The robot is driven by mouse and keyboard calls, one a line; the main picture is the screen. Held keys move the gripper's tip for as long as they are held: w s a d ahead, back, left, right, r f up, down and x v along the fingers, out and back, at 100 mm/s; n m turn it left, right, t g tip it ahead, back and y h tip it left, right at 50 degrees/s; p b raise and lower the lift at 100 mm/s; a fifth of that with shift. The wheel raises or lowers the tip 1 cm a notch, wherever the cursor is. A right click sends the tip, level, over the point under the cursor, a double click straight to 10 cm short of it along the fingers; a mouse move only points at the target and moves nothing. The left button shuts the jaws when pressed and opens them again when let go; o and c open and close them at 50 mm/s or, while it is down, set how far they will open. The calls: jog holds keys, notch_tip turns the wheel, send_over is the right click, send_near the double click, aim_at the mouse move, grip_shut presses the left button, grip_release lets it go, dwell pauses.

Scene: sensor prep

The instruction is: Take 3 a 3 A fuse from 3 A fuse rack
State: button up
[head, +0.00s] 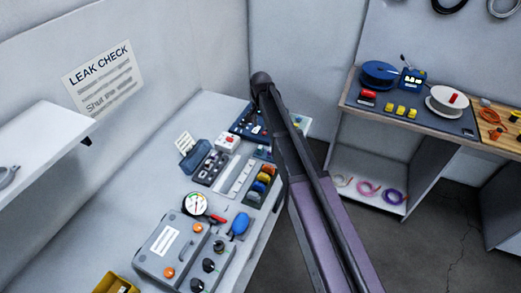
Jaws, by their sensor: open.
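My folded dark and purple arm crosses the middle of the head view and leaves at the bottom edge. My gripper is not in view. No rack is readable as the 3 A fuse rack at this size. A dark tray (201,177) with small dark and light pieces stands on the left bench. A pale slotted strip (238,176) lies beside it. A dark holder with several coloured pieces (262,182) stands close to my arm. A dark blue mat (238,130) with small parts lies at the bench's far end, partly hidden by my arm.
A grey case (170,246), a round gauge (195,204), a blue bulb (239,223) and a yellow bin (113,284) crowd the near bench. A workbench with a blue reel (378,73) and white spool (446,101) stands right. Floor (440,235) is open between.

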jog(key=b, duration=0.8)
send_near(260, 147)
jog(key=shift+d+f, duration=0.2)
jog(key=shift+f, duration=2.35)
jog(key=shift+f+b, duration=0.15)
jog(key=shift+b, duration=0.2)
notch_tip(260, 147, down, 5)
jog(key=b, duration=0.5)
jog(key=shift+a, duration=0.15)
jog(key=c, duration=0.5)
